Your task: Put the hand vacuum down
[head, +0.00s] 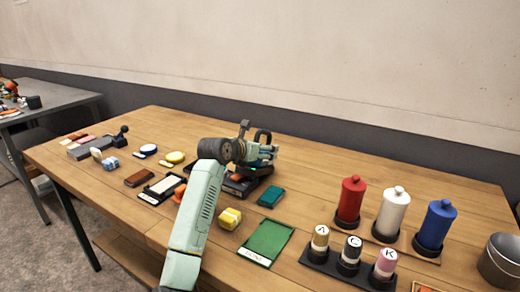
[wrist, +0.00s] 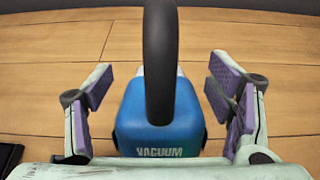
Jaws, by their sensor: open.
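The hand vacuum (wrist: 160,125) is blue with a black loop handle and the word VACUUM on it. In the wrist view it stands between the two purple-padded fingers of my gripper (wrist: 166,92). The fingers are open, with a gap showing on each side of the vacuum. In the head view my gripper (head: 262,153) is over the middle of the wooden table (head: 400,180), and the vacuum's black handle (head: 263,136) shows just behind it. My arm and gripper hide most of the vacuum there, and its underside is out of sight.
A green mat (head: 265,243), a yellow block (head: 230,218) and a teal box (head: 271,196) lie near my arm. Red (head: 350,200), white (head: 392,212) and blue (head: 436,225) canisters stand at right. Several small items lie at left. The table's back right is clear.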

